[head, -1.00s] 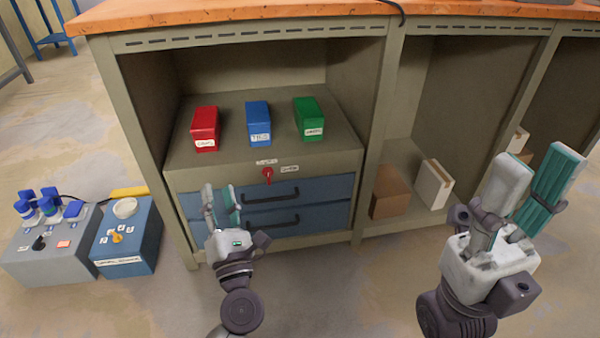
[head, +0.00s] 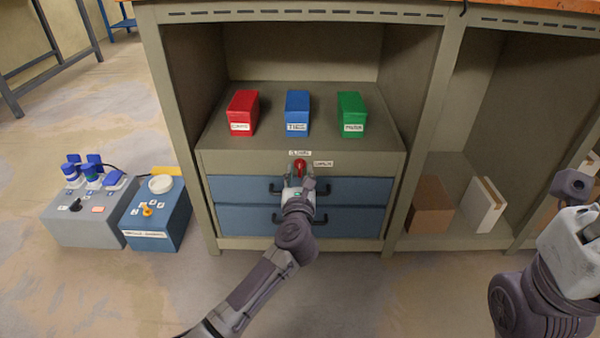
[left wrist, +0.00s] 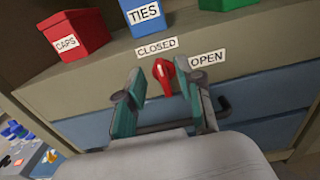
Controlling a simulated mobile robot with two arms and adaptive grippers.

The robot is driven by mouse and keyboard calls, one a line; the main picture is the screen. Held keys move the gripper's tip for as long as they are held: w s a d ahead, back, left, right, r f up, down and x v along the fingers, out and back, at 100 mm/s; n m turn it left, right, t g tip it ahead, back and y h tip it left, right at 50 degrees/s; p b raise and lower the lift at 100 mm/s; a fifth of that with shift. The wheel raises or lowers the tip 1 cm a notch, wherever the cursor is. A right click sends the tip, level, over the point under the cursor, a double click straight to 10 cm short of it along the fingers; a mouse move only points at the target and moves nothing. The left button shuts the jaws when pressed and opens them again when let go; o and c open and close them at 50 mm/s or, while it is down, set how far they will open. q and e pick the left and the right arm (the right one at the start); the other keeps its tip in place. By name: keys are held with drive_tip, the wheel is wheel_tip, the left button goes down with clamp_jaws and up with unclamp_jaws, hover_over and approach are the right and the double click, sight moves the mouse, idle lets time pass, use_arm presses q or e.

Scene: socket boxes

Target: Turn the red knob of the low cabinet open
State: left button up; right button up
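The red knob (head: 300,166) is on the front of the low cabinet (head: 225,164), above its blue drawers. In the left wrist view the knob (left wrist: 164,72) stands nearly upright, its narrow top near the CLOSED label (left wrist: 157,47); the OPEN label (left wrist: 207,60) is to its right. My left gripper (head: 300,178) is at the knob. Its two fingers (left wrist: 162,90) are apart, one on each side of the knob; I see no clear contact. My right gripper is at the right edge of the head view, its fingers cut off.
Red (head: 242,113), blue (head: 297,113) and green (head: 351,115) boxes stand on the cabinet top. Two drawer handles (head: 268,187) lie just below the knob. A cabinet post (head: 425,130) stands to the right. Grey (head: 85,225) and blue (head: 157,222) control boxes sit on the floor at left.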

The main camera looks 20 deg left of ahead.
sight(300, 168)
use_arm(q)
drive_tip(key=shift+b+x, duration=0.4)
drive_tip(key=shift+x, duration=1.05)
drive_tip(key=shift+c, duration=0.3)
clamp_jaws()
